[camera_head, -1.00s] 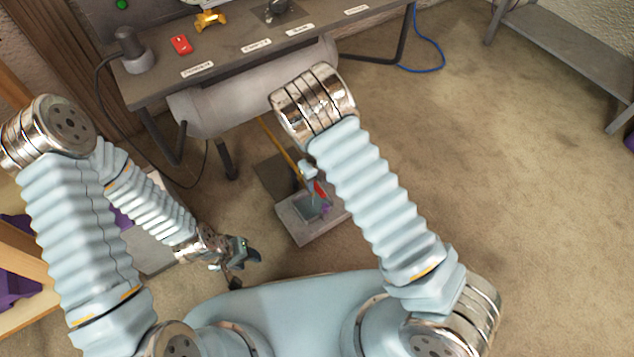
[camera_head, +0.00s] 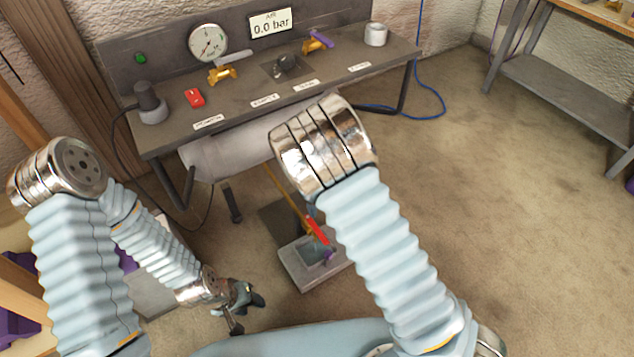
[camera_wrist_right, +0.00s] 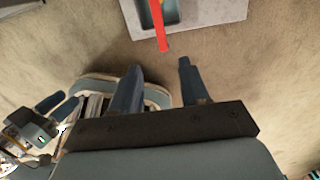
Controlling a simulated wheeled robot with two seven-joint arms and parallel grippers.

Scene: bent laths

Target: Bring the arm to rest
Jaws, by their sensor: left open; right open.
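My left arm comes down from the left in the head view. Its dark gripper (camera_head: 245,302) hangs over the floor, open and apart from the bench. My right arm reaches forward and bends down; its gripper is hidden behind the arm in the head view. In the right wrist view the right gripper (camera_wrist_right: 161,72) has its two dark fingers apart with only carpet between them. A red grip (camera_head: 317,231) on a yellow rod stands at a grey floor box (camera_head: 298,275). The red grip also shows in the wrist view (camera_wrist_right: 159,30), just beyond the fingers.
A grey bench (camera_head: 235,105) with a dial gauge (camera_head: 208,42), valves and a 0.0 bar display (camera_head: 270,23) stands ahead. A grey tank (camera_head: 225,155) hangs below it. A shelf table (camera_head: 560,90) stands at the right. Open carpet lies between.

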